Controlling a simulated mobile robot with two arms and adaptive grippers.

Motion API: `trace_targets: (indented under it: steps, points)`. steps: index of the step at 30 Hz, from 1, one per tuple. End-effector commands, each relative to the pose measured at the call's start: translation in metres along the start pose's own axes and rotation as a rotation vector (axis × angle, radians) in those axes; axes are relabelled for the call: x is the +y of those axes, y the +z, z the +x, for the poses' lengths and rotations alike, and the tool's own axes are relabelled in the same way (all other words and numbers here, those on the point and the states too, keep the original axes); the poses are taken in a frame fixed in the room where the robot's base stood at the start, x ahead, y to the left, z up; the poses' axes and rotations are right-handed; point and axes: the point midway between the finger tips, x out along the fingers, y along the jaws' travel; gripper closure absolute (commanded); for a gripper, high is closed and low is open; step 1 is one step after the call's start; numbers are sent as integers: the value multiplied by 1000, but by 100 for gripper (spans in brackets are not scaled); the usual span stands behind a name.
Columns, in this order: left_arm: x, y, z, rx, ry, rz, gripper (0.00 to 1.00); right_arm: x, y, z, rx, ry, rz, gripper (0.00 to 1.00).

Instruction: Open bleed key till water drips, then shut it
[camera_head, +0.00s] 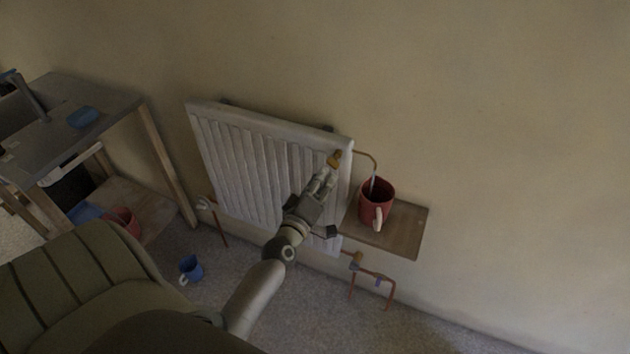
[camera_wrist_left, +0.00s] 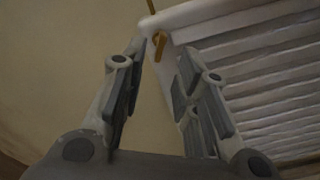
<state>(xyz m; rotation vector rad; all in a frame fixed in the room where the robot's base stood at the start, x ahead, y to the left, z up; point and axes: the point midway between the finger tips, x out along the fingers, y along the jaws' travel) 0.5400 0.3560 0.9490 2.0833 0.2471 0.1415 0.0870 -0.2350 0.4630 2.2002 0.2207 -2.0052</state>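The brass bleed key (camera_head: 335,158) sits at the upper right corner of the white radiator (camera_head: 262,160). It also shows in the left wrist view (camera_wrist_left: 159,43), beyond the gap between my fingers. A thin copper pipe (camera_head: 366,155) curves from the radiator down to a red mug (camera_head: 374,202). Its pale end is over the mug; I cannot tell whether water drips from it. My left gripper (camera_head: 325,178) is just below the key. In the left wrist view its fingers (camera_wrist_left: 160,80) stand apart with nothing between them. My right gripper is not in view.
The mug stands on a small brown shelf (camera_head: 408,232) right of the radiator. Copper pipework (camera_head: 372,275) is below the shelf. A workbench (camera_head: 90,110) with a blue item (camera_head: 83,117) stands at left. A blue mug (camera_head: 191,268) is on the floor. The wall at right is clear.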

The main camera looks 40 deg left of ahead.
Motion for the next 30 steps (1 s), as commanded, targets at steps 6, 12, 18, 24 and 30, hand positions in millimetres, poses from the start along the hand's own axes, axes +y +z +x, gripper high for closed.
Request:
trace_targets:
  steps: [6, 12, 18, 24, 30]
  points:
    - [-1, 1, -32, -3, -2, 0, 71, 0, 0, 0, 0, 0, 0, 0]
    - [0, 1, -44, -1, 0, -1, 71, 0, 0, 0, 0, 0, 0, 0]
    - [0, 1, -46, -1, 0, -1, 71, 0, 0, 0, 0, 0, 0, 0]
    - [0, 1, -46, -1, 0, -1, 71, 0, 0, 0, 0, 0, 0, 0]
    - [0, 1, -45, -2, 1, -1, 71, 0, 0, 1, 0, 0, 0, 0]
